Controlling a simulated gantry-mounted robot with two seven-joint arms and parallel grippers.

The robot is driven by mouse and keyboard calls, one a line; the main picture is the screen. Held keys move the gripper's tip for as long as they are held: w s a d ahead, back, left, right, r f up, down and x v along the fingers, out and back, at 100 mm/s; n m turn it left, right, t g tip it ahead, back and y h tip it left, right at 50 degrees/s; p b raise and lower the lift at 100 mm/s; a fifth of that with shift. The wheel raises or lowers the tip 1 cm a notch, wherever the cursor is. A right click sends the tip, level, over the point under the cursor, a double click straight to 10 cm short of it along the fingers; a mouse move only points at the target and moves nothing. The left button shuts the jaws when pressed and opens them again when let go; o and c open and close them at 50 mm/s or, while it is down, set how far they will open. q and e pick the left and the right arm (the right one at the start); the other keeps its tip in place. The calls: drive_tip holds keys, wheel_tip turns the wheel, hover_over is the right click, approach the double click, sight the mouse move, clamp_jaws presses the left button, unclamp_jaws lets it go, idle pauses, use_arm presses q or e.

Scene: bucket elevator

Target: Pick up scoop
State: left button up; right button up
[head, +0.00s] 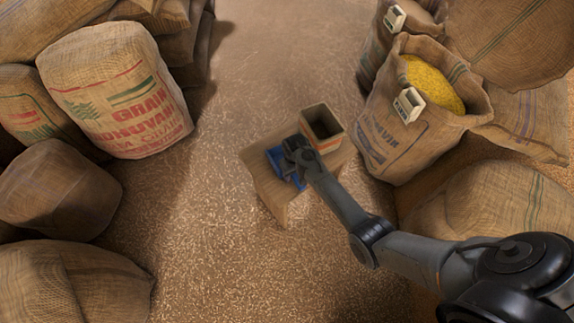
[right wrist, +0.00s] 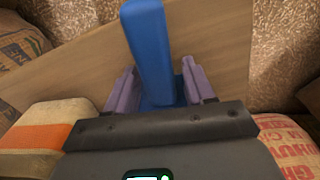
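The blue scoop (head: 287,169) lies on a small wooden table (head: 262,182) in the head view, partly hidden by my right gripper (head: 292,150). In the right wrist view the scoop's blue handle (right wrist: 149,50) runs upward between the two fingers of my right gripper (right wrist: 158,92). The fingers are apart, with a visible gap on each side of the handle, so the gripper is open around it and not closed on it. The scoop's lower part is hidden behind the gripper body. My left gripper is not in view.
A square open container (head: 334,139) with an orange stripe stands on the table beside my gripper. An open sack of yellow grain (head: 391,135) with a tag stands to the right. Several sacks, including a printed one (head: 113,88), line the left. The grain-strewn floor between is clear.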

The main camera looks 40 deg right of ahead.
clamp_jaws()
drive_tip(key=shift+r, duration=0.15)
drive_tip(key=shift+r+p, duration=0.5)
drive_tip(key=shift+r, duration=0.05)
wheel_tip(320, 180, up, 2)
drive_tip(key=shift+r+p, duration=0.1)
drive_tip(key=shift+p, duration=0.65)
drive_tip(key=shift+s+a+r+p, duration=0.2)
drive_tip(key=shift+s+a+p, duration=0.35)
drive_tip(key=shift+s+p, duration=0.3)
drive_tip(key=s+a+p, duration=0.5)
drive_tip(key=s+a, duration=0.3)
drive_tip(key=s, duration=0.5)
drive_tip(key=shift+s+a+f, duration=0.25)
drive_tip(key=shift+s, duration=0.05)
